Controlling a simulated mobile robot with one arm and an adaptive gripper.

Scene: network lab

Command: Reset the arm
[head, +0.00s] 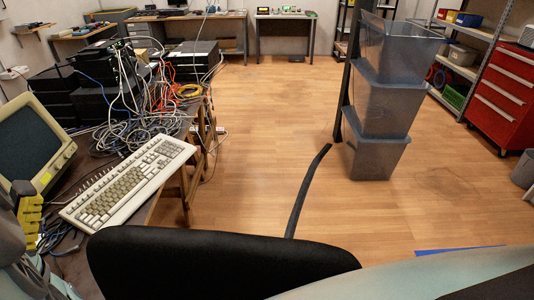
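My gripper is not visible in the head view, so its opening and anything in it cannot be seen. Smooth grey-green surfaces cut across the bottom right and bottom left corners. They may be parts of my own body, but I cannot tell which.
A black chair back (215,262) stands close in front. On the left, a cluttered desk holds a keyboard (130,183), a monitor (32,148) and tangled cables (135,125). Stacked grey bins (376,110) and a red drawer cabinet (502,95) stand right.

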